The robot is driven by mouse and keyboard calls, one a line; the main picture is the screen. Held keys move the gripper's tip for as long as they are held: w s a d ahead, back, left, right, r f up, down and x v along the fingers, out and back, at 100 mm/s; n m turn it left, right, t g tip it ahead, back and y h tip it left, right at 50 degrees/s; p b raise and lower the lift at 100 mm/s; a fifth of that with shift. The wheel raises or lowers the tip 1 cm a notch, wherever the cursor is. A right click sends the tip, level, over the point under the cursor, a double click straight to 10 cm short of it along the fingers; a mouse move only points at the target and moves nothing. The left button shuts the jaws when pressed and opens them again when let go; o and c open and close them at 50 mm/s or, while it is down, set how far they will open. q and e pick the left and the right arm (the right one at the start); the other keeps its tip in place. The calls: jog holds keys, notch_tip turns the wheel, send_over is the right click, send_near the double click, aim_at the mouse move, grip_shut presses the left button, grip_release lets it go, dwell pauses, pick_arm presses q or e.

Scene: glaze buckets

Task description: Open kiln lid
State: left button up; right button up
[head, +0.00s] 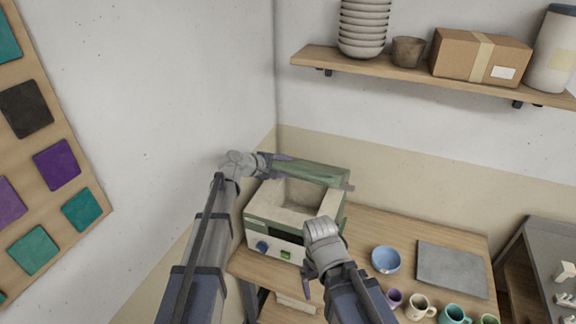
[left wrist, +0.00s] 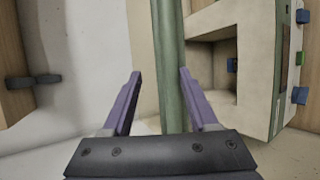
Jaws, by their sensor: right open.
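The kiln (head: 258,226) is a cream and green box on the left of the wooden table. Its inner chamber is open to view, and its green lid (head: 312,171) is raised at the back, seen nearly edge-on. My left gripper (head: 271,164) is at the left end of the lid. In the left wrist view its purple fingers (left wrist: 160,80) are apart, with the green lid edge (left wrist: 169,50) between them, close to the right finger. My right gripper (head: 306,288) is open and low in front of the kiln, its fingers partly hidden by its own wrist.
A blue bowl (head: 386,260), a grey slab (head: 452,265) and several cups (head: 420,307) are on the table right of the kiln. A wall shelf (head: 400,72) with bowls and a box hangs above. The left wall is close to my left arm.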

pick_arm(q)
jog(key=p+v, duration=0.2)
jog(key=v, duration=0.4)
jog(key=shift+d, duration=0.1)
